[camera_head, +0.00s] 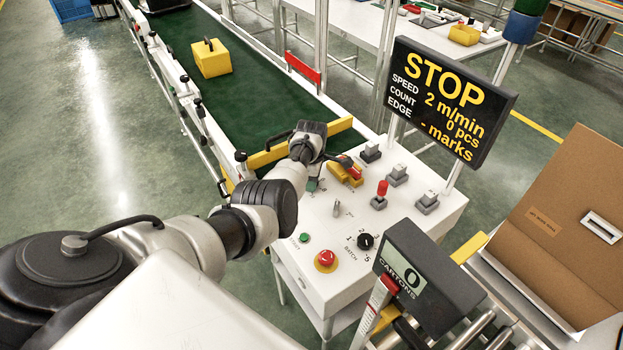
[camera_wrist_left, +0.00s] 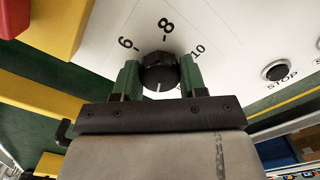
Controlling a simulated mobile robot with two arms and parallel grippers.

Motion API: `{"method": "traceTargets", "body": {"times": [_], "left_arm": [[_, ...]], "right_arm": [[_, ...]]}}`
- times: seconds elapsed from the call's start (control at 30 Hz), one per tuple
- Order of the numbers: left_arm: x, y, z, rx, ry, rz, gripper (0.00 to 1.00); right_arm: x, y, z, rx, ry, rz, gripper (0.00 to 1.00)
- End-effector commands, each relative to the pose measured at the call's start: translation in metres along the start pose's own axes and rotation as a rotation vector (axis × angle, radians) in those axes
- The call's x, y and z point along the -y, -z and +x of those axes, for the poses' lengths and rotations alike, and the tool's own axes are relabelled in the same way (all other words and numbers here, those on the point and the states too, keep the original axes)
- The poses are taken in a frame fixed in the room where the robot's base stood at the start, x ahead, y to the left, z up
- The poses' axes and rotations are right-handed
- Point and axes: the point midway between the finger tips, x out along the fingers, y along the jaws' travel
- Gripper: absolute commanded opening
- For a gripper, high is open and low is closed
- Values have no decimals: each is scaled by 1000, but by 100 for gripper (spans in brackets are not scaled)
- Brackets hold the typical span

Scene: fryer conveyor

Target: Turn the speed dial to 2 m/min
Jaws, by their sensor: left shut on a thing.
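The speed dial (camera_wrist_left: 159,71) is a black ribbed knob on the white panel (camera_wrist_left: 108,32). The numbers 6, 8 and 10 show around it in the left wrist view; its white line points toward the gripper body, and the mark there is hidden. My left gripper (camera_wrist_left: 160,77) is shut on the dial, with one green finger on each side. In the head view my left gripper (camera_head: 314,185) is low over the panel and its wrist hides the dial. The display (camera_head: 448,100) reads STOP, speed 2 m/min, count 0 pcs. My right gripper is not in view.
The panel also bears a red stop button (camera_head: 326,258), a black batch knob (camera_head: 366,241), a silver toggle (camera_head: 338,212) and a red-topped switch (camera_head: 381,190). A yellow block (camera_head: 211,58) sits on the green belt (camera_head: 265,95). A cartons counter (camera_head: 428,270) stands in front.

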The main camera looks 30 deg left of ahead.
Motion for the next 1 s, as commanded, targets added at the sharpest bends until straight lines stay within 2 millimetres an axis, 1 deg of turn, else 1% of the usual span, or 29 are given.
{"method": "traceTargets", "body": {"times": [0.2,0.6,0.63,0.7,0.8,1.0], "left_arm": [[-2,1,-2,-2,-6,-40,18],[-2,1,-3,-1,-7,-47,18],[-2,1,-3,-1,-7,-47,43],[-2,1,-2,-1,-6,-47,54],[-2,1,-2,-1,-5,-46,67],[-1,0,-1,0,-2,-45,67]], "right_arm": [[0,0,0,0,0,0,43],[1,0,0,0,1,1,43],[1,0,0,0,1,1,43],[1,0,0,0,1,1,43],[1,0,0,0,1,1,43],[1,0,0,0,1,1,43]]}}
